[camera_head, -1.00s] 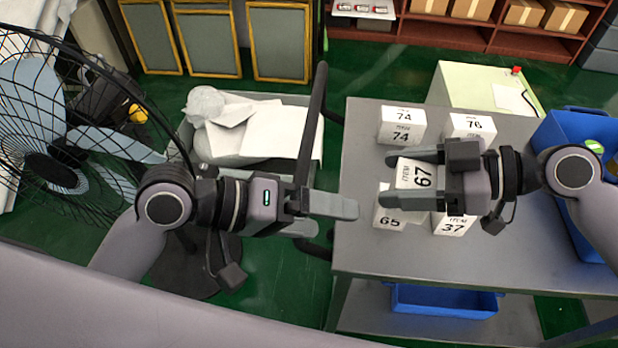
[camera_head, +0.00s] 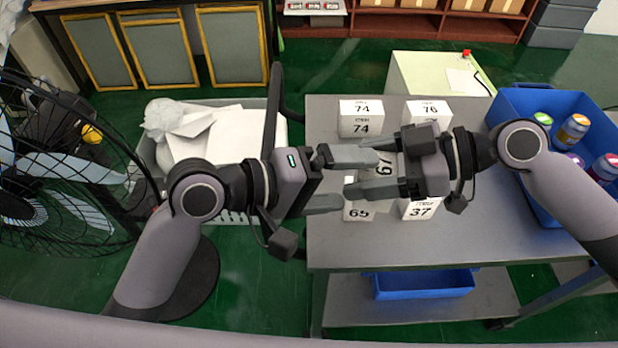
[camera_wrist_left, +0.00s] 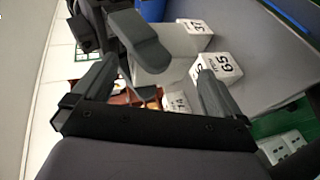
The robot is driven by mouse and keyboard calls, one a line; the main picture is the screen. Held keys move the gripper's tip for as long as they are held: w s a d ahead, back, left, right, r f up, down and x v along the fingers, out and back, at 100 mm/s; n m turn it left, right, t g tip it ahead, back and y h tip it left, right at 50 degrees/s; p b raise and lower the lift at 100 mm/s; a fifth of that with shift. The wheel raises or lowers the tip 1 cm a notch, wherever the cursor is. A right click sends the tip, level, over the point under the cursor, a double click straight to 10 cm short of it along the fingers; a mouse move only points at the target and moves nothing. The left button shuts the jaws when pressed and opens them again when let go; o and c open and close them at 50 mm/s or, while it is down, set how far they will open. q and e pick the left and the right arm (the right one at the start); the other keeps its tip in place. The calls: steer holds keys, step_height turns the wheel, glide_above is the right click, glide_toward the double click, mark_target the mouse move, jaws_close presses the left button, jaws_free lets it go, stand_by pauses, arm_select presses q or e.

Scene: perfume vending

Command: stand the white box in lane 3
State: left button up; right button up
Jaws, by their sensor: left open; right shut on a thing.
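My right gripper (camera_head: 362,167) is shut on a white box (camera_head: 386,169) marked 67, held above the table with its label facing up. My left gripper (camera_head: 352,180) is open, its fingers pointing right and reaching the held box's left end. In the left wrist view the white box (camera_wrist_left: 168,72) shows between my open left fingers (camera_wrist_left: 158,75), with a dark finger of my right gripper across it. I cannot tell whether the left fingers touch the box. No lane is in view.
White boxes marked 74 (camera_head: 361,119), 76 (camera_head: 428,112), 65 (camera_head: 357,212) and 37 (camera_head: 419,210) stand on the grey table (camera_head: 480,235). A blue bin (camera_head: 535,205) with bottles is at right. A fan (camera_head: 60,190) and a grey bin (camera_head: 235,217) with papers are at left.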

arm_select(q)
steer(key=shift+x, duration=1)
steer(key=c, duration=0.8)
steer(key=shift+c, duration=0.8)
arm_select(e)
steer(key=o, duration=1.1)
